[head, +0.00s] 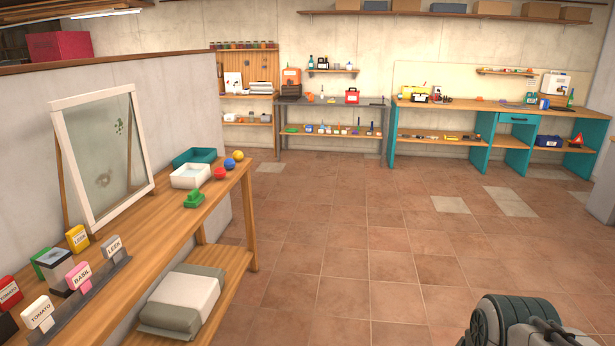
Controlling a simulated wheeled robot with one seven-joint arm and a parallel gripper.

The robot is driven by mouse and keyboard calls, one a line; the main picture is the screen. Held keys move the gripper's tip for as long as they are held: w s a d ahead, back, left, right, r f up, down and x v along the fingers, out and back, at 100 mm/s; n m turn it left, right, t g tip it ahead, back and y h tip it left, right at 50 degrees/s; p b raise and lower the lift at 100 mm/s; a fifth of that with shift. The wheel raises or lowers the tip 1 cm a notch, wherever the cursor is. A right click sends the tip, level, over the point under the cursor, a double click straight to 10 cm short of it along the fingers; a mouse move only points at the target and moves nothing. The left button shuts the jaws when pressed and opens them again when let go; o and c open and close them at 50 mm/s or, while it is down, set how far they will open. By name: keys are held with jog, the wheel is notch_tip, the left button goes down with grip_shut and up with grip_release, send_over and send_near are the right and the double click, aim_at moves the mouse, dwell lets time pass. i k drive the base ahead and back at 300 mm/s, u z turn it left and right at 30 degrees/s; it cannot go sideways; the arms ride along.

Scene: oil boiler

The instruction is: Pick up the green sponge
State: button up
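A small green block (194,200), which looks like the green sponge, lies on the wooden table (150,222) at the left, near its right edge. Its shape is uneven, with a raised part on top. It sits in front of a white tray (190,176) and left of a red ball (220,173). Only a dark, rounded part of my arm shows at the bottom right, well away from the table. My gripper's fingers are not in view.
A blue ball (231,163) and a yellow ball (238,155) lie by the table's far corner. A framed pane (104,150) leans on the wall. Labelled seed boxes stand at the near end. The tiled floor (360,240) is clear. Workbenches (455,104) line the back wall.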

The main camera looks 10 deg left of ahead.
aim_at(194, 199)
jog(key=u, duration=0.25)
jog(key=i, duration=1.6)
jog(key=u, duration=1.1)
jog(key=i, duration=2.05)
jog(key=u, duration=0.6)
